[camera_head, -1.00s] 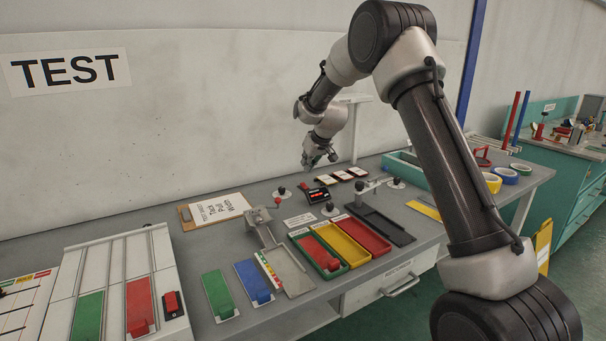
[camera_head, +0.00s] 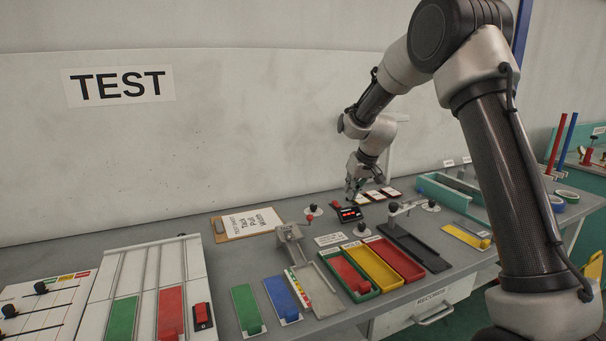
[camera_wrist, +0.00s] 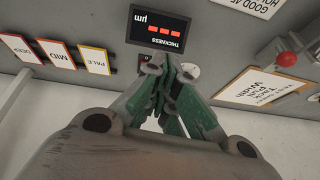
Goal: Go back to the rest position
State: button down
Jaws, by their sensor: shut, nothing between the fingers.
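My gripper (camera_head: 353,190) hangs at the end of my arm above the back of the workbench, just behind a small black gauge with a red display (camera_head: 350,213). In the wrist view my gripper (camera_wrist: 170,72) has its green-padded fingers together with nothing between them. The gauge (camera_wrist: 158,30) lies just beyond the fingertips there, its lettering reading THICKNESS and µm upside down. I cannot tell the exact height of the fingers above the bench.
Three cards (camera_wrist: 59,54) lie beside the gauge. A clipboard (camera_head: 247,224) lies to its left. Green, yellow and red trays (camera_head: 373,266) stand in front, with a black tray (camera_head: 415,247) at their right. A teal tray (camera_head: 455,191) stands at the back right.

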jog(key=s+d+r+m, duration=0.1)
jog(key=s+d+r, duration=0.3)
jog(key=s, duration=1.1)
jog(key=s+d+r+m+h, duration=0.1)
jog(key=s+d+r, duration=0.3)
jog(key=s, duration=1.1)
jog(key=s+d+r+h, duration=0.1)
jog(key=s+d+r, duration=0.3)
jog(key=s, duration=1.1)
jog(key=shift+s+r+m, duration=0.2)
jog(key=shift+r+m, duration=0.2)
jog(key=shift+r, duration=0.35)
